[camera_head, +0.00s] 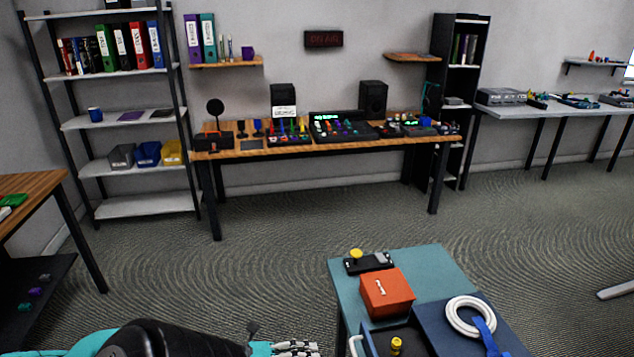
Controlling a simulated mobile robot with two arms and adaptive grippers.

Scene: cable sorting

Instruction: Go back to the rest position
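My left arm comes in at the bottom edge, left of the small teal table. Its gripper (284,346) is only partly in view at the bottom, so I cannot tell whether it is open or shut. It is apart from the things on the table. My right gripper is not in view. A coiled white cable (470,316) with a blue strap lies on a dark blue surface at the front right of the teal table (425,263).
The teal table also bears an orange box (387,292), a black control box with a yellow button (369,263) and an open blue drawer. A wooden workbench (330,147) with cables and speakers stands at the back. Shelves (130,117) stand left. Carpet between is clear.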

